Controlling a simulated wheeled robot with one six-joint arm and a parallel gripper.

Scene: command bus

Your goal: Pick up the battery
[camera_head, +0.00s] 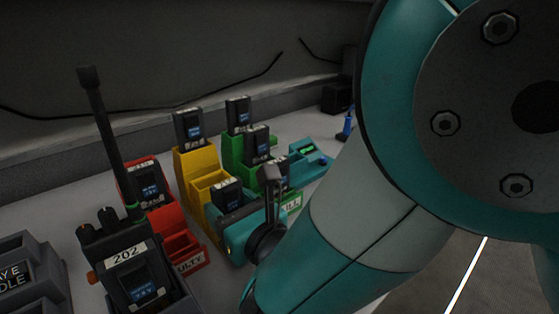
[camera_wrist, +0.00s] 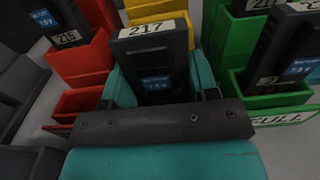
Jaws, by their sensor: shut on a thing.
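A black battery (camera_wrist: 158,72) marked 217, with a blue label, stands upright in the middle of the wrist view. It seems to be the battery (camera_head: 227,194) at the front of the yellow rack (camera_head: 202,160) in the head view. My gripper (camera_wrist: 160,88) is shut on it, with a teal finger on each side. In the head view my gripper (camera_head: 232,210) is at the rack's front, partly hidden by my arm. The battery's lower end is hidden, so I cannot tell whether it touches the rack.
A red rack (camera_head: 182,245) with a battery (camera_head: 143,183) is to the left, close to a radio (camera_head: 130,255) marked 202 with a tall antenna. A green rack (camera_head: 231,150) with batteries is to the right. A teal device (camera_head: 308,153) lies behind. The racks stand close together.

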